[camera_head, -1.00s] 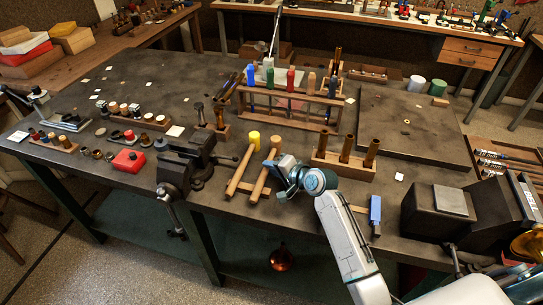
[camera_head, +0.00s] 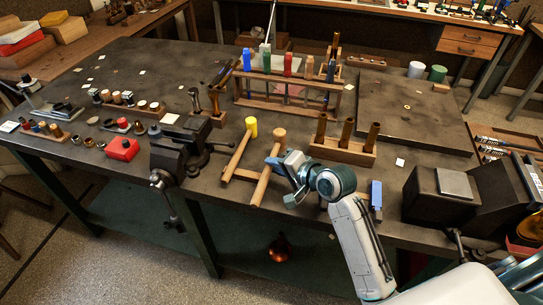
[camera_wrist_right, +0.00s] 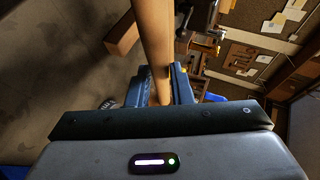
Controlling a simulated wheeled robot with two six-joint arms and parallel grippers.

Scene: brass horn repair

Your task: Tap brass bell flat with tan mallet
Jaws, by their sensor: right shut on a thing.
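The tan mallet (camera_head: 264,187) has a wooden head and a long pale handle, at the front middle of the bench. My right gripper (camera_head: 274,163) is shut on its handle below the head. In the right wrist view the handle (camera_wrist_right: 155,45) runs up from between the jaws; its head is not clearly seen. A yellow-headed mallet (camera_head: 251,127) lies just left of it. A shiny brass piece (camera_head: 531,226), seemingly the bell, shows at the right edge, partly cut off. My left gripper is not in view.
A black vise (camera_head: 180,150) stands left of the mallets. A rack of brass tubes (camera_head: 345,148) stands behind my right wrist. A dark block with a light plate (camera_head: 455,184) is at right, near a blue-handled tool (camera_head: 376,196).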

